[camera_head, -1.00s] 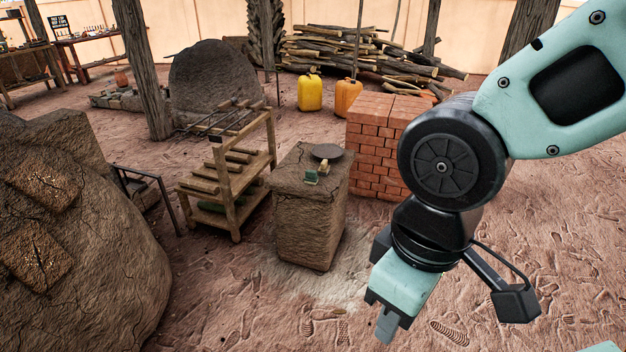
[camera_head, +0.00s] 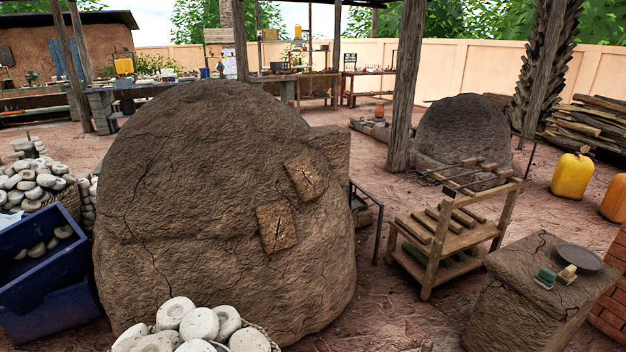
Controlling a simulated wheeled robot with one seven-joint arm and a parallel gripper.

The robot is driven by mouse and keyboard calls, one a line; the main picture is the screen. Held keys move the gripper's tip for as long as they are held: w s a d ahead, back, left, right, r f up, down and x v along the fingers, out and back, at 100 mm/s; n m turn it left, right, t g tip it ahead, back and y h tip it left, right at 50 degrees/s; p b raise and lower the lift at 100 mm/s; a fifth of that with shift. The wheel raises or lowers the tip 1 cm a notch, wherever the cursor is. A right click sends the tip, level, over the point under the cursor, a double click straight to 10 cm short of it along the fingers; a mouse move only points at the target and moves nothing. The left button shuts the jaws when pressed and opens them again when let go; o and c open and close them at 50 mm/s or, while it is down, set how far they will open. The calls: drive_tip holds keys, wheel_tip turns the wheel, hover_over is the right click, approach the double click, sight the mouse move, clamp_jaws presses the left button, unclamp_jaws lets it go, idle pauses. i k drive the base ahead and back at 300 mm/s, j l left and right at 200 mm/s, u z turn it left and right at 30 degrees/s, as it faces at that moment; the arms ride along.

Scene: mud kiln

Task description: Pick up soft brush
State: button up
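I cannot make out a soft brush for certain in the head view. A small green item (camera_head: 545,278) and a small tan item (camera_head: 568,273) lie side by side on the mud pedestal (camera_head: 520,312) at the lower right, in front of a dark round plate (camera_head: 580,258). They are too small to tell whether either is a brush. My gripper and arm are out of the picture.
A large mud kiln (camera_head: 200,190) fills the middle left. A basket of white rings (camera_head: 199,324) stands before it, blue crates (camera_head: 40,262) at the left. A wooden rack (camera_head: 428,262) stands left of the pedestal. Long tables (camera_head: 320,73) with items line the back.

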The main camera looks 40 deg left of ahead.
sight(546, 278)
drive_tip(key=i, duration=0.4)
drive_tip(key=i+j+z, duration=0.35)
drive_tip(key=i, duration=0.3)
drive_tip(key=i+j+z, duration=0.3)
drive_tip(key=i+j, duration=0.25)
drive_tip(key=i+j+z, duration=0.1)
drive_tip(key=j, duration=0.25)
drive_tip(key=i+j+z, duration=0.1)
drive_tip(key=j, duration=0.3)
drive_tip(key=i+j, duration=0.25)
drive_tip(key=i+j+z, duration=0.15)
drive_tip(key=j, duration=0.35)
